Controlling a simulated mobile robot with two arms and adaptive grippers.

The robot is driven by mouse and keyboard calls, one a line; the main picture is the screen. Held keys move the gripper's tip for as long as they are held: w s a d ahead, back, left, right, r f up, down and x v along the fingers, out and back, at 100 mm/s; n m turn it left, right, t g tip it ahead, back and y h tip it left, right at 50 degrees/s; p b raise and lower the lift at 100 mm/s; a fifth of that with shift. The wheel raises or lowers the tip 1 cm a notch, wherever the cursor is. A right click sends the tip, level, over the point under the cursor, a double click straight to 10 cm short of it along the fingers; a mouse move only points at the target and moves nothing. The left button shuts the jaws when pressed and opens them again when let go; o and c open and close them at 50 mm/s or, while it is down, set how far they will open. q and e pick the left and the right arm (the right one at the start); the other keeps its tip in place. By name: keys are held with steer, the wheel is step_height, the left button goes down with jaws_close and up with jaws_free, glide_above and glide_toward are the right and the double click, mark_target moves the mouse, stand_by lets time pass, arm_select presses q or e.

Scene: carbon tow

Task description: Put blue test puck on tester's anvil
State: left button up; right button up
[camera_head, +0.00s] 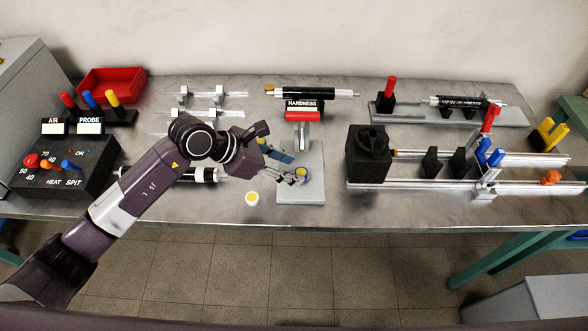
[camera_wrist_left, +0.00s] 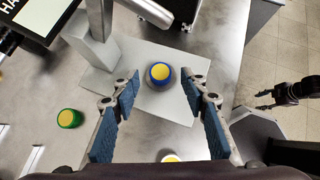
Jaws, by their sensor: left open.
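The blue test puck (camera_wrist_left: 160,73), blue with a yellow top, sits on the round anvil on the tester's pale base plate (camera_wrist_left: 115,83). It also shows in the head view (camera_head: 300,172). My left gripper (camera_wrist_left: 160,82) is open, its two blue-padded fingers apart on either side of the puck in the wrist view, with gaps. In the head view my left gripper (camera_head: 292,168) reaches over the base plate (camera_head: 302,191) from the left. My right gripper (camera_wrist_left: 265,100) is small at the right of the wrist view, away over the floor, its fingers apart.
A white puck (camera_head: 252,198) stands left of the base plate. A green puck (camera_wrist_left: 69,118) stands beside the plate. A black block (camera_head: 368,155) with rails stands to the right.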

arm_select(q)
steer(key=b+v, duration=0.2)
steer(key=v, duration=0.8)
steer(key=shift+a, duration=0.1)
